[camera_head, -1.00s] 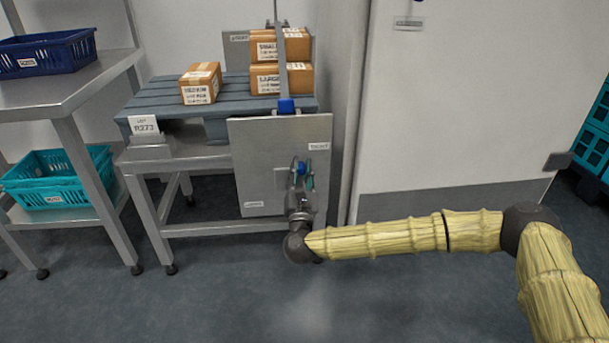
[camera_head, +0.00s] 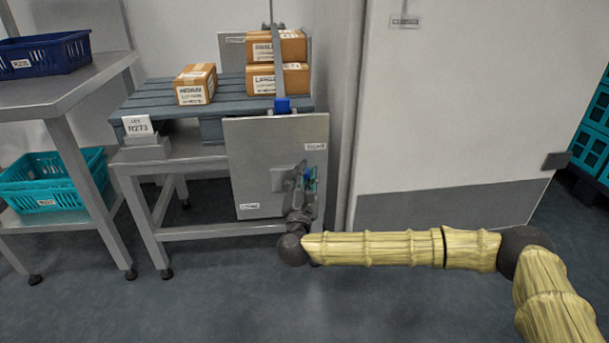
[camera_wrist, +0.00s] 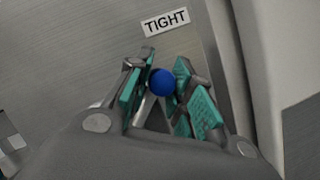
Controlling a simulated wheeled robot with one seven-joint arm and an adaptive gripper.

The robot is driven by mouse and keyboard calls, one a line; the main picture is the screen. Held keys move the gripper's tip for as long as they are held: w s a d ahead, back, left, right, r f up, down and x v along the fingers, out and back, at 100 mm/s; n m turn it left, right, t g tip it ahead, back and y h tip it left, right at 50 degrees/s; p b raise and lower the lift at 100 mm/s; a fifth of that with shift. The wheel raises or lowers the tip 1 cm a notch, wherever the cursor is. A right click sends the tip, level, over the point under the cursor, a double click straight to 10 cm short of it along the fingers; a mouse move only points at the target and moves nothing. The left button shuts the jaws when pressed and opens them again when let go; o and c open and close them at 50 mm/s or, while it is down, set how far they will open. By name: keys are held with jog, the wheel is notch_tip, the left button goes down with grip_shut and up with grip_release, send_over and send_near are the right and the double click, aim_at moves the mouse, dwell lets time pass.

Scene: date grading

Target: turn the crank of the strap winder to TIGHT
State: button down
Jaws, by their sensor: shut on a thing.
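The strap winder is a grey metal panel (camera_head: 262,150) on the front of the bench. A TIGHT label (camera_head: 315,147) is at its upper right, and another label (camera_head: 250,206), too small to read surely, is at its lower left. My gripper (camera_head: 309,180) is in front of the panel's right side, below the TIGHT label. In the wrist view my gripper (camera_wrist: 160,88) has its teal pads shut around the blue crank knob (camera_wrist: 161,82). The TIGHT label (camera_wrist: 165,21) is just beyond the knob. The crank arm is mostly hidden behind my gripper.
A grey strap (camera_head: 279,60) runs over cartons (camera_head: 278,80) on a blue-grey pallet (camera_head: 150,98). A single carton (camera_head: 196,84) sits to the left. A shelf with crates (camera_head: 45,52) stands at left. A white door (camera_head: 450,110) is right of the winder.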

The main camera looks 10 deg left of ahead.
jog(key=shift+d+f, duration=0.1)
jog(key=shift+d, duration=0.1)
jog(key=c, duration=1.3)
grip_release()
jog(key=shift+o, duration=0.2)
jog(key=shift+a, duration=0.1)
jog(key=v, duration=1.2)
